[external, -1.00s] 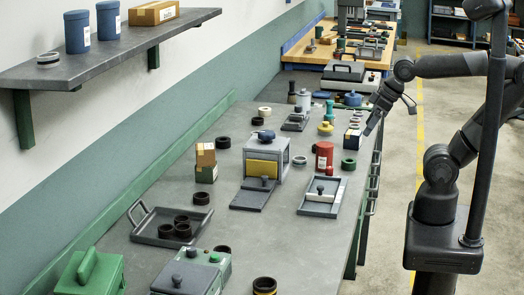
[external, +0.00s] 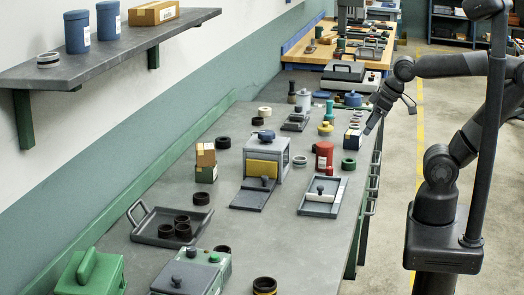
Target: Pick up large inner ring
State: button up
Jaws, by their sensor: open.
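Several rings lie about the grey workbench, and I cannot tell which one is the large inner ring. Black rings (external: 182,230) sit together in a dark tray. Single black rings lie behind it: one beyond the tray (external: 202,198), one farther back (external: 223,142) and one near the far end (external: 258,121). A cream ring (external: 264,111), a pale grey ring (external: 300,161) and a green ring (external: 348,163) lie farther along. A black ring with a yellow band (external: 264,285) is at the front edge. My gripper (external: 371,127) is open, over the bench's right edge beside a small dark blue box; it appears empty.
The dark blue box (external: 352,140) and a red canister (external: 324,156) stand near my gripper. A grey fixture with a yellow panel (external: 263,168) is mid-bench. A flat tray (external: 335,203) lies at right. A wall shelf (external: 105,55) overhangs the left.

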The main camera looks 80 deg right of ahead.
jog(key=shift+c, duration=0.3)
jog(key=w+d+r+m+h, duration=0.1)
jog(key=w+d+r, duration=0.1)
jog(key=w, duration=0.4)
jog(key=w+d+r, duration=0.2)
jog(key=w+r, duration=0.1)
jog(key=w, duration=0.2)
jog(key=m+g+h, duration=0.1)
jog(key=m+g, duration=0.1)
jog(key=m, duration=0.3)
send_over(256, 132)
jog(key=s+a, duration=0.2)
jog(key=f, duration=2)
jog(key=shift+a+f, duration=0.2)
jog(key=shift+f, duration=0.15)
jog(key=x, duration=0.5)
jog(key=shift+s+a+f, duration=0.1)
jog(key=shift+a+f, duration=0.05)
jog(key=c, duration=1.1)
